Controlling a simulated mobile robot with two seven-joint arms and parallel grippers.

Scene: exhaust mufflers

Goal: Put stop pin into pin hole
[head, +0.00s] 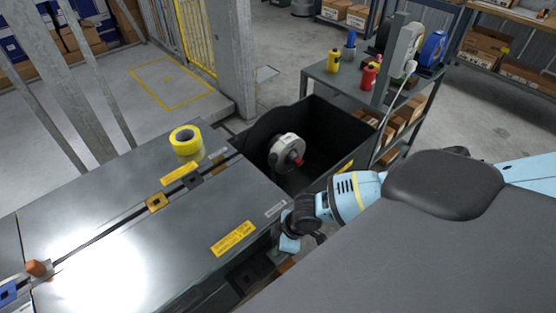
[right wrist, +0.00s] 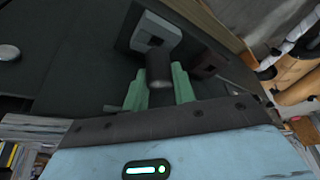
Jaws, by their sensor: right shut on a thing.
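My right gripper (head: 276,254) is low beside the front edge of the workbench, and its fingers are hard to make out in the head view. In the right wrist view its green fingers (right wrist: 159,88) are shut on a dark round piece, which looks like the stop pin (right wrist: 158,66). A grey block (right wrist: 157,25) with a dark square opening (right wrist: 153,40) is just beyond the fingertips. The pin's far end is close to this block; I cannot tell whether it touches or enters it. I cannot tell for sure which opening is the pin hole. My left gripper is not in view.
The workbench (head: 130,235) carries a yellow tape roll (head: 186,140) and a slotted rail with small blocks. A black bin (head: 325,125) behind holds a pale round device (head: 285,151). A grey cart (head: 340,78) with bottles stands farther back.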

